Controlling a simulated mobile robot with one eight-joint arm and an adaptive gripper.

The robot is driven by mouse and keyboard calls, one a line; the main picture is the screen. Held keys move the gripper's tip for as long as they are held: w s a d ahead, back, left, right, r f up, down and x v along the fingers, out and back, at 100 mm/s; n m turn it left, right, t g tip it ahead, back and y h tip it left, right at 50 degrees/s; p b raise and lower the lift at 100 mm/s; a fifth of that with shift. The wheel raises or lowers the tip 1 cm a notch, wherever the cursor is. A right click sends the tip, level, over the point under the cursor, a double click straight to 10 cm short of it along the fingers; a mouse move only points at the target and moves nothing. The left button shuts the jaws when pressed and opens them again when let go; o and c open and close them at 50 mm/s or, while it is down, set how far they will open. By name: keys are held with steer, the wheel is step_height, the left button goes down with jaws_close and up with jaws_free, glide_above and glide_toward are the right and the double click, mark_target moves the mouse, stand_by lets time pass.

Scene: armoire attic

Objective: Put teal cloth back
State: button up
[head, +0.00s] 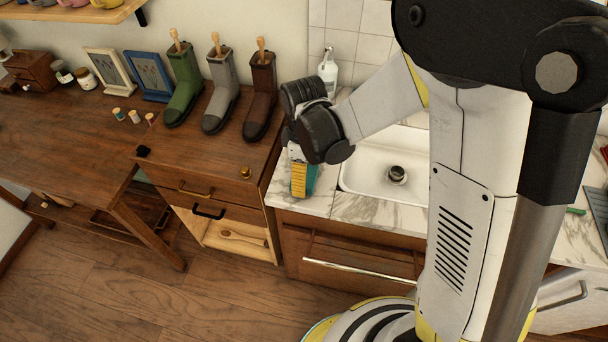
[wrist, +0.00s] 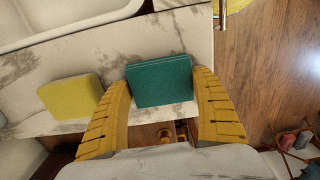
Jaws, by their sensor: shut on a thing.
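The teal cloth (wrist: 160,82) is a flat, folded-looking rectangular block. In the wrist view it sits between the two yellow fingers of my gripper (wrist: 161,84), which press on its left and right sides. In the head view my gripper (head: 304,180) points down over the marble counter left of the sink, and a strip of the teal cloth (head: 312,178) shows beside the yellow finger. Whether the cloth touches the counter or hangs just above it I cannot tell.
A yellow cloth or sponge (wrist: 71,96) lies on the marble counter (head: 352,209), beside my left finger in the wrist view. The sink (head: 362,181) is to the right. Several boots (head: 259,98) stand on the wooden cabinet to the left.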

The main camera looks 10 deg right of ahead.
steer(key=shift+f, duration=0.1)
steer(key=o, duration=1.1)
steer(key=shift+c, duration=0.2)
step_height(320, 180, up, 12)
steer(key=p, duration=0.4)
steer(key=s+d+r+m+t, duration=0.7)
steer(key=s+d+r+m, duration=0.3)
steer(key=d+r+m, duration=0.2)
steer(key=shift+s+d+m, duration=0.4)
steer(key=shift+d+m, duration=0.35)
steer(key=shift+m, duration=0.25)
steer(key=shift+f, duration=0.1)
